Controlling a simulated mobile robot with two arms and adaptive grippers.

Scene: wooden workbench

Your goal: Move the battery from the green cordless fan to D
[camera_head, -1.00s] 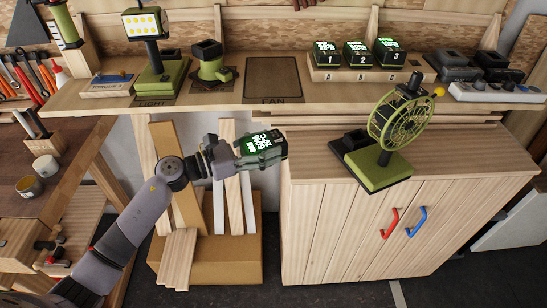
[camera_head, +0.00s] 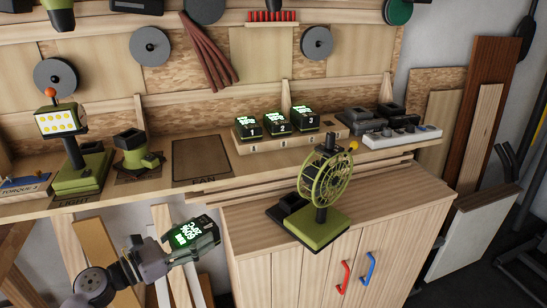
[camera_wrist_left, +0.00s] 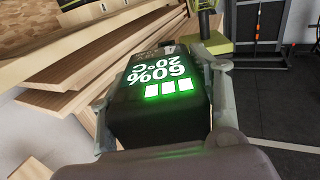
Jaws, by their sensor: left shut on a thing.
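My left gripper (camera_head: 192,240) is shut on a dark battery (camera_head: 203,232) with a lit green display. It holds the battery in the air, left of the cabinet. In the left wrist view the battery (camera_wrist_left: 160,100) reads 60% and 20°C, with a finger on each side. The green cordless fan (camera_head: 326,182) stands upright on the cabinet top, with a black holder beside its base that looks empty. The battery rack (camera_head: 275,146) on the bench holds batteries 1, 2 and 3. Its right end looks free; I cannot read a D there. My right gripper is not in view.
The wooden cabinet (camera_head: 392,212) stands in front of the bench. A dark FAN pad (camera_head: 202,160) on the bench is bare. Left of it are a green tool (camera_head: 137,155) and a work light (camera_head: 65,125). Black chargers and a grey-white unit (camera_head: 402,137) stand right of the rack.

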